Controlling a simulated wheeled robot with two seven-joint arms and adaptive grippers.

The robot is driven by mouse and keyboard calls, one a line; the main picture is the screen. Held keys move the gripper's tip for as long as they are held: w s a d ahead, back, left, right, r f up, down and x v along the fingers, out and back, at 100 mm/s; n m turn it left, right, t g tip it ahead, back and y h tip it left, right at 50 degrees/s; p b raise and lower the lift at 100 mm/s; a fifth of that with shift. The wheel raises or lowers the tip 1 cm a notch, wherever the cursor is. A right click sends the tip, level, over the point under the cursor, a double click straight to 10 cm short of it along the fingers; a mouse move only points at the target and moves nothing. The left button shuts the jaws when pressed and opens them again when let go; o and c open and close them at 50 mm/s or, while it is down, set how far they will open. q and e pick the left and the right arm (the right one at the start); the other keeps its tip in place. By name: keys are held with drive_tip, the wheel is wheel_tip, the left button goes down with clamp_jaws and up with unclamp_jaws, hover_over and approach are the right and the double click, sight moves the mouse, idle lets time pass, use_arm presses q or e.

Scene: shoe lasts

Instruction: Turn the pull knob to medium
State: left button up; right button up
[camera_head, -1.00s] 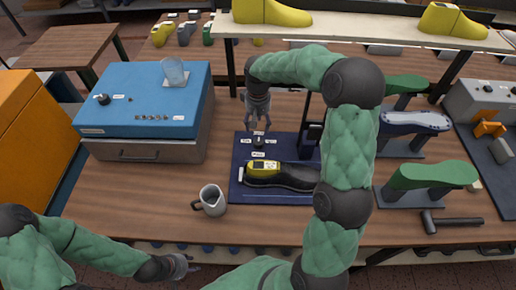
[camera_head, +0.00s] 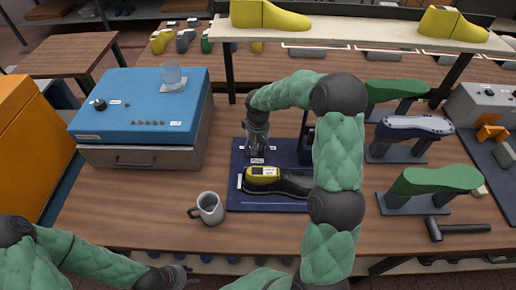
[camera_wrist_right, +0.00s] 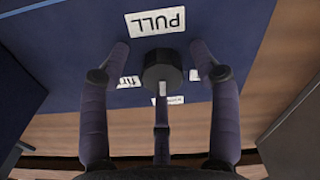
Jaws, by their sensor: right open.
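The pull knob (camera_wrist_right: 162,68) is a dark round knob with a white pointer line on the blue board (camera_head: 236,180). In the right wrist view the line points toward the bottom of the picture. A PULL label (camera_wrist_right: 155,20) lies on one side, a partly covered "firm" label (camera_wrist_right: 128,82) and a small unreadable label (camera_wrist_right: 168,100) on the other. My right gripper (camera_head: 256,150) is open over the knob, fingers around it, with no clear contact. It hides the knob in the head view. My left gripper (camera_head: 182,272) is low at the front edge; its fingers are unclear.
A black shoe last with a yellow top (camera_head: 270,182) lies on the board close to my right gripper. A grey mug (camera_head: 210,208) stands left of it. A blue box (camera_head: 140,108) bears a glass (camera_head: 172,76). Green lasts (camera_head: 435,180) and a hammer (camera_head: 455,230) are at right.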

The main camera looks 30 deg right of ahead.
drive_tip(key=c, duration=1.1)
drive_tip(key=shift+s+f+n+p, duration=0.1)
drive_tip(key=shift+n+p, duration=0.35)
drive_tip(key=shift+n, duration=0.05)
drive_tip(key=shift+f, duration=0.1)
drive_tip(key=o, duration=1.1)
drive_tip(key=shift+s, duration=0.1)
drive_tip(key=shift+r, duration=0.25)
